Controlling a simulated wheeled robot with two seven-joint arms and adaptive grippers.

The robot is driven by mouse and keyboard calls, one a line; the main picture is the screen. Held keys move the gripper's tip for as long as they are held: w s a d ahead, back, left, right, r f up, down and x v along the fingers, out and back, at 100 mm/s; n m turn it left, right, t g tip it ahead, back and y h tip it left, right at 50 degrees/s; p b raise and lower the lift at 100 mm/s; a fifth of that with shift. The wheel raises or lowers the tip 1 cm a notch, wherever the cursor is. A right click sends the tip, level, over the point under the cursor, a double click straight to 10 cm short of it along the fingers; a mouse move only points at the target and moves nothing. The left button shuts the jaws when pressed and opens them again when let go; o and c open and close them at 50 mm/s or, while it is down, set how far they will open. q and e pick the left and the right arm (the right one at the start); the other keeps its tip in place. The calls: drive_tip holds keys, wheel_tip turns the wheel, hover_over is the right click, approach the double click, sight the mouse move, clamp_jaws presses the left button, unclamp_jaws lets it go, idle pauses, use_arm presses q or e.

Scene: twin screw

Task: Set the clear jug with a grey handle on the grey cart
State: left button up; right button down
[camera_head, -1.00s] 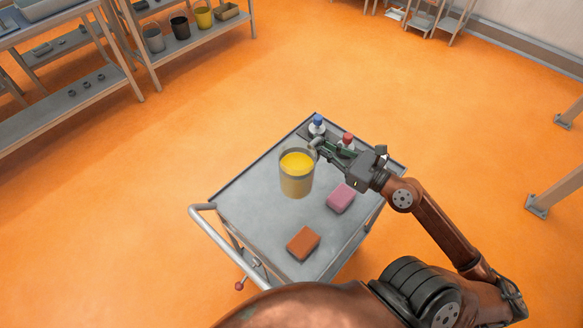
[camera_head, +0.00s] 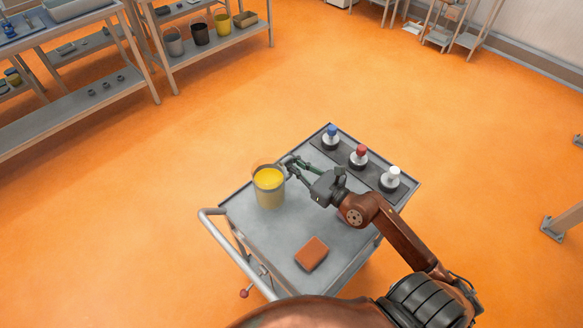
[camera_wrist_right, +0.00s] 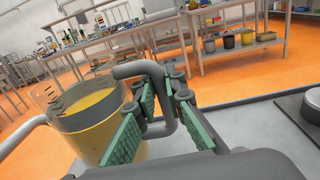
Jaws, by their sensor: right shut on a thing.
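The clear jug (camera_head: 269,188) holds yellow liquid and is upright over the left part of the grey cart (camera_head: 255,228). In the right wrist view the jug (camera_wrist_right: 92,115) fills the left side, with its grey handle (camera_wrist_right: 140,69) between my fingers. My right gripper (camera_head: 291,166) is shut on that handle; its green finger pads also show in the right wrist view (camera_wrist_right: 160,108). The jug's base is not clear enough to tell whether it touches the cart top. My left gripper is not in view.
A dark strip on the cart's far right side carries bottles with blue (camera_head: 331,136), red (camera_head: 359,156) and white (camera_head: 391,178) tops. An orange-brown block (camera_head: 312,253) lies near the front. Shelves (camera_head: 70,110) stand far left. The cart's front left is clear.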

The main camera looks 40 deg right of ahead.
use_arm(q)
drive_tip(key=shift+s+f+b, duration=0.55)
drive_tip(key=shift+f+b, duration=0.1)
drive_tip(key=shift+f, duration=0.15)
use_arm(e)
drive_tip(key=shift+f, duration=1.4)
drive_tip(key=shift+f, duration=0.15)
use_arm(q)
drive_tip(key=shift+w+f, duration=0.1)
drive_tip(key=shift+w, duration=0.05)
use_arm(e)
drive_tip(key=c, duration=2)
unclamp_jaws()
drive_tip(key=shift+s, duration=0.25)
use_arm(q)
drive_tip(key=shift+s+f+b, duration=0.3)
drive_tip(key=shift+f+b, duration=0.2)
drive_tip(key=shift+b, duration=0.1)
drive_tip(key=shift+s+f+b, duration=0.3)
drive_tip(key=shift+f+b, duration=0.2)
drive_tip(key=shift+b, duration=0.05)
use_arm(e)
drive_tip(key=shift+s+d, duration=0.4)
drive_tip(key=shift+s, duration=1.5)
drive_tip(key=shift+s+d, duration=0.35)
drive_tip(key=shift+s, duration=1.55)
drive_tip(key=shift+s+d, duration=0.4)
drive_tip(key=shift+s, duration=1.5)
